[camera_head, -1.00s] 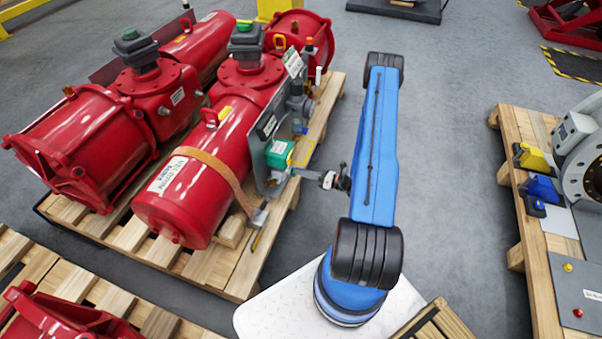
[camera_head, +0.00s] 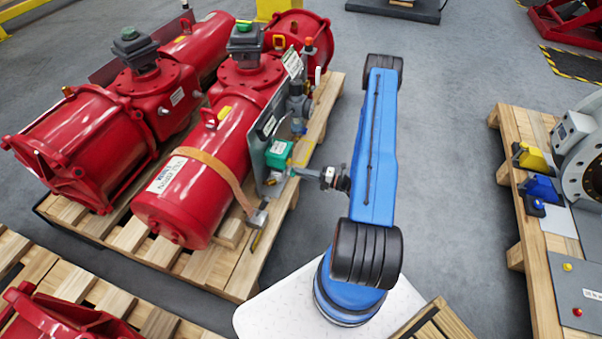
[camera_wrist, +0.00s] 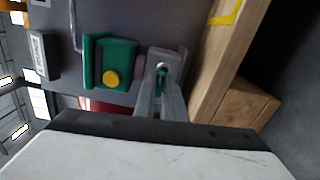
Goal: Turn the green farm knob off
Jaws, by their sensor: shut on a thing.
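A red valve actuator (camera_head: 205,150) lies on a wooden pallet, with a grey plate (camera_head: 258,160) of controls on its right side. A green box (camera_head: 278,153) is mounted on that plate; in the wrist view the green box (camera_wrist: 110,62) has a round yellow part. Just right of the box in the wrist view is a small green knob (camera_wrist: 161,71), mostly hidden by my fingers. My gripper (camera_wrist: 160,80) is shut around this knob, fingers on both sides. In the head view my gripper (camera_head: 294,171) reaches left to the plate, just below the green box.
A second red actuator (camera_head: 90,140) lies to the left. The pallet timber (camera_wrist: 222,60) is close on the right in the wrist view. Open grey floor (camera_head: 450,190) lies right of my arm.

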